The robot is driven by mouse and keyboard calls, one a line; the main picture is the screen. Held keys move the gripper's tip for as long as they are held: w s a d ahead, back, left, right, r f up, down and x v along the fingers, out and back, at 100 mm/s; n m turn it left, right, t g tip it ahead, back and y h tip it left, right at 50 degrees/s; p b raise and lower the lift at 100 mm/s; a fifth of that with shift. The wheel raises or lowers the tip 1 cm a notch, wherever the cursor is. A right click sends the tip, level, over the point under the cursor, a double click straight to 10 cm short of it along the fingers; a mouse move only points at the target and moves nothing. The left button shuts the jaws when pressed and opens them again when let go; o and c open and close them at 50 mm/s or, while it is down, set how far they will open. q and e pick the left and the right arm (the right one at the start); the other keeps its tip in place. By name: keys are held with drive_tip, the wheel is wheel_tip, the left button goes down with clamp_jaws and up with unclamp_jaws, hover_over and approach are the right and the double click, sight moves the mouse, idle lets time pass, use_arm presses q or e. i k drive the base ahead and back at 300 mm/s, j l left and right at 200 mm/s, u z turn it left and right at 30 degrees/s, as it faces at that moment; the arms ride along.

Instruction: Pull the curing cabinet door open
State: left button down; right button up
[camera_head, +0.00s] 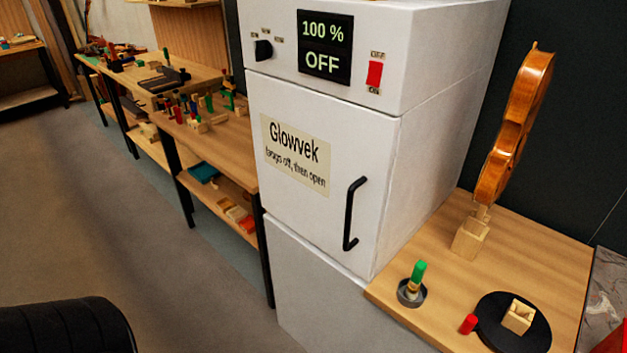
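The curing cabinet (430,60) stands upright in the middle, white, with a control panel on top. Its door (300,220) looks shut, flush with the cabinet front. A black vertical bar handle (350,214) sits on the door's right side. The display (325,47) reads "100 %" and "OFF". A red switch (375,74) is right of the display and a black knob (263,50) is left of it. Neither gripper shows in this view.
A wooden bench (400,298) adjoins the cabinet on the right, holding a violin body (515,125) on a stand, a small green-topped item (418,274) in a grey dish and a black disc (512,336). Workbenches (225,140) with tools run along the left. The floor (130,230) at front left is clear.

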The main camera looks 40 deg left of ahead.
sight(324, 162)
drive_tip(key=u, duration=0.4)
drive_tip(key=k+l+u, duration=0.1)
drive_tip(key=u, duration=0.3)
drive_tip(key=k+l+u, duration=0.1)
drive_tip(key=u, duration=0.25)
drive_tip(key=k+u, duration=0.1)
drive_tip(key=u, duration=0.3)
drive_tip(key=i+l, duration=0.15)
drive_tip(key=i, duration=0.3)
